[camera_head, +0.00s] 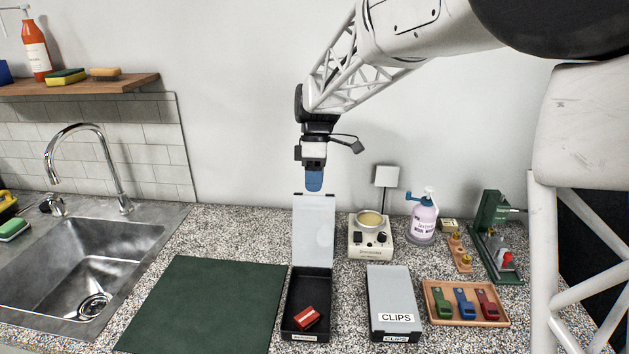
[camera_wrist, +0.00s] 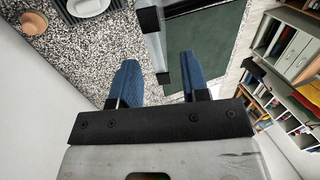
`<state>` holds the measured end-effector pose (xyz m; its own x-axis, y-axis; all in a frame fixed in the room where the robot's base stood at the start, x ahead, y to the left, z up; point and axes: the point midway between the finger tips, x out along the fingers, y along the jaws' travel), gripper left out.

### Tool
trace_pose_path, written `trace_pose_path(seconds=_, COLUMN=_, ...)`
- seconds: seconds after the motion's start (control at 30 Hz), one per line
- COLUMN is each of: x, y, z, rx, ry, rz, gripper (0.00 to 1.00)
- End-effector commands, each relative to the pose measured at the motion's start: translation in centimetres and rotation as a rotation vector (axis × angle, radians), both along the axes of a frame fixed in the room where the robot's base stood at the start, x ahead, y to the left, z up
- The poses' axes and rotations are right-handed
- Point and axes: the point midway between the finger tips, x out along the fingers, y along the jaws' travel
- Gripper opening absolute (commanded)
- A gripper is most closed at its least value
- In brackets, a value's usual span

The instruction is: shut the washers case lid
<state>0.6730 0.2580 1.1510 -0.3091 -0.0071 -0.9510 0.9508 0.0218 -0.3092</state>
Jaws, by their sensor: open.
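An open black case (camera_head: 310,282) stands on the counter, with its pale grey lid (camera_head: 314,235) raised upright at the back. The small label on its front is too small to read; the other case is marked CLIPS. A red box with a pale stripe (camera_head: 307,318) lies inside the open case. My gripper (camera_head: 314,188) hangs with its blue fingers pointing down, just above the lid's top edge in the head view. In the wrist view its fingers (camera_wrist: 161,82) are apart and empty, and the lid (camera_wrist: 158,52) shows edge-on beyond them. I see no clear contact with the lid.
A closed CLIPS case (camera_head: 390,290) stands to the right, beside a wooden tray (camera_head: 467,318) with several coloured clips. A small device with a yellow dish (camera_head: 370,240) stands behind. A dark green mat (camera_head: 205,300) lies left of the open case, with the sink (camera_head: 85,270) beyond.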

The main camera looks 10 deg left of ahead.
Motion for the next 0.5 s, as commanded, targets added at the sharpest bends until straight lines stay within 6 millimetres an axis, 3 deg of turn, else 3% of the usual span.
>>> trace_pose_path(seconds=0.27, x=-0.4, y=-0.5, z=0.2, rx=-0.004, ry=-0.007, rz=-0.020, gripper=0.42)
trace_pose_path(seconds=0.5, x=-2.4, y=-3.2, z=1.4, rx=-0.024, ry=-0.045, rz=-0.125, gripper=0.42)
